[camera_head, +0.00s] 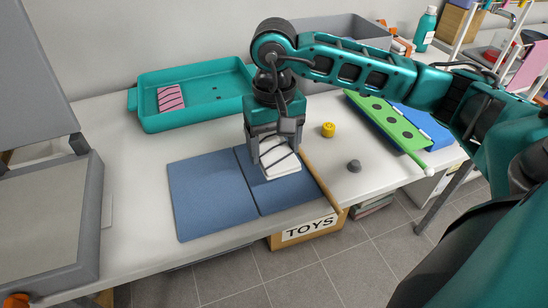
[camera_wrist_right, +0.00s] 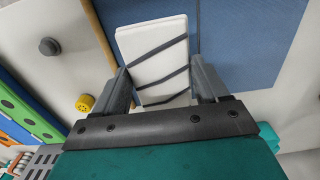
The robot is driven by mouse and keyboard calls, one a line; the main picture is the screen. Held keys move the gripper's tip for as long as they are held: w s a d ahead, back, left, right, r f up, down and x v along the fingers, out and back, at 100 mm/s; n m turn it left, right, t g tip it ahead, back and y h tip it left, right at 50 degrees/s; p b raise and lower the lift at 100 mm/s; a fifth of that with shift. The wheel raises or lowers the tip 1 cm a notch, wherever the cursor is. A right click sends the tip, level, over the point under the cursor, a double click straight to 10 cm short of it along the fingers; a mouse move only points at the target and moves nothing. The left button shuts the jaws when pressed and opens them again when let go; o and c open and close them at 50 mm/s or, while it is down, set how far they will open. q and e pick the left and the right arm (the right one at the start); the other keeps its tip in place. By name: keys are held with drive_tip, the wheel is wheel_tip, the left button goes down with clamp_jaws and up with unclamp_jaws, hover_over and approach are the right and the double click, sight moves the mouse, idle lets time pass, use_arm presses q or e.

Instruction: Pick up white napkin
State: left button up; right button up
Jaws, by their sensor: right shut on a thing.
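The white napkin (camera_head: 280,163) is a folded rectangle with dark diagonal stripes, over the right part of the blue mat. In the right wrist view the white napkin (camera_wrist_right: 158,62) lies between the fingers, one at each long side. My right gripper (camera_head: 275,151) points down and is shut on it; the gripper also shows in the right wrist view (camera_wrist_right: 164,76). The napkin's near end is partly hidden by the gripper. I cannot tell whether it touches the mat. My left gripper is not in view.
The blue mat (camera_head: 205,195) lies near the table's front edge, with a wooden stick along its right side. A teal tray (camera_head: 150,117) at the back holds a pink striped napkin (camera_head: 170,97). A yellow piece (camera_head: 328,129), a grey knob (camera_head: 353,166) and a green board (camera_head: 378,119) are rightward.

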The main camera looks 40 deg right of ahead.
sight(275, 151)
wheel_tip(275, 151, up, 15)
drive_tip(key=p, duration=0.1)
drive_tip(key=shift+p, duration=0.4)
drive_tip(key=shift+d+f, duration=0.1)
